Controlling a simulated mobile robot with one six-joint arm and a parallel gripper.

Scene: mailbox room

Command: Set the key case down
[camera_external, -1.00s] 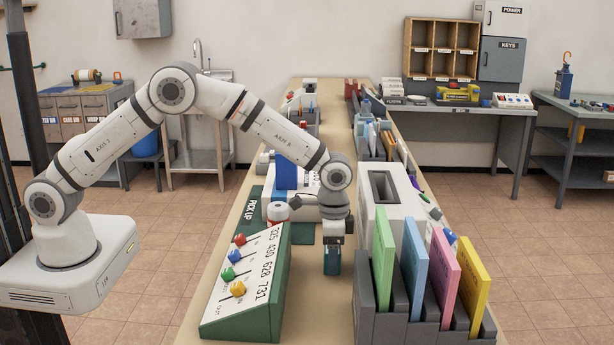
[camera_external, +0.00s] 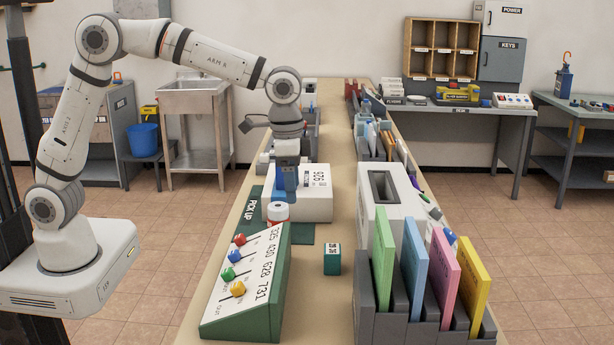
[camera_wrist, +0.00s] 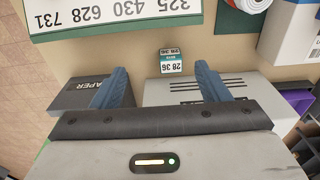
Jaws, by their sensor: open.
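The key case, a small teal box with a white printed label (camera_external: 332,259), stands on the tan counter between the green-framed lever panel and the grey file rack. It also shows in the wrist view (camera_wrist: 172,68), small and beyond the fingertips. My gripper (camera_external: 286,192) is raised above the counter, up and to the left of the case in the external view, and apart from it. In the wrist view my gripper (camera_wrist: 161,80) has its two blue fingers spread wide with nothing between them.
The lever panel (camera_external: 262,268) stands left of the case. The grey rack (camera_external: 430,330) with coloured boards and a white slotted box (camera_external: 410,215) are on the right. A white box numbered 926 (camera_external: 315,205) and a red-and-white roll (camera_external: 278,213) stand behind. Bare counter surrounds the case.

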